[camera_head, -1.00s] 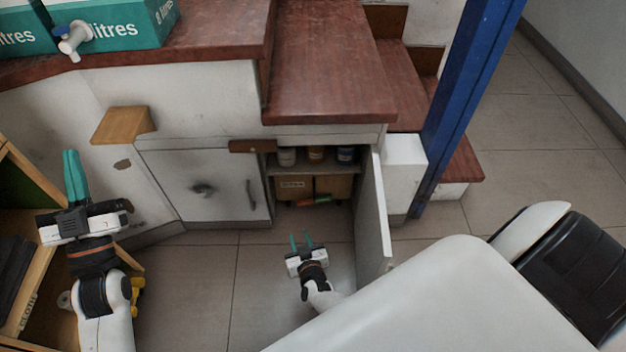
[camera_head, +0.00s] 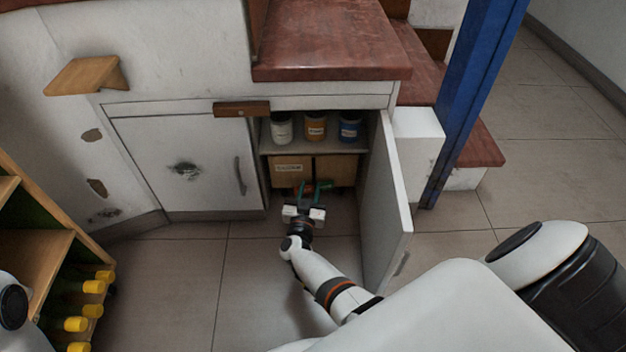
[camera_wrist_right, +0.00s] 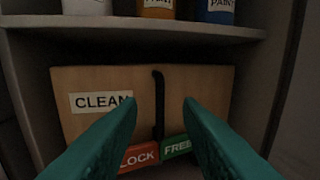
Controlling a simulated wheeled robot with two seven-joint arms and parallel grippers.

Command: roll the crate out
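The crate (camera_head: 290,166) is a light wooden box with a label, low in the open cupboard under a shelf. The right wrist view shows its front (camera_wrist_right: 213,85), with a CLEAN label (camera_wrist_right: 95,102) and a dark upright bar (camera_wrist_right: 159,100). A red LOCK plate (camera_wrist_right: 139,156) and a green FREE plate (camera_wrist_right: 176,146) sit at its foot. My right gripper (camera_head: 308,188) is at the cupboard opening in front of the crate. Its teal fingers (camera_wrist_right: 160,103) are apart, with the bar seen between them; whether they touch the crate is unclear. My left gripper is out of view.
The cupboard door (camera_head: 388,205) stands open on the right, close to my right arm. Several paint jars (camera_head: 315,127) stand on the shelf (camera_head: 312,147) above. A wooden rack (camera_head: 40,245) with yellow-capped bottles (camera_head: 94,287) is at the left. The tiled floor (camera_head: 180,290) before the cupboard is clear.

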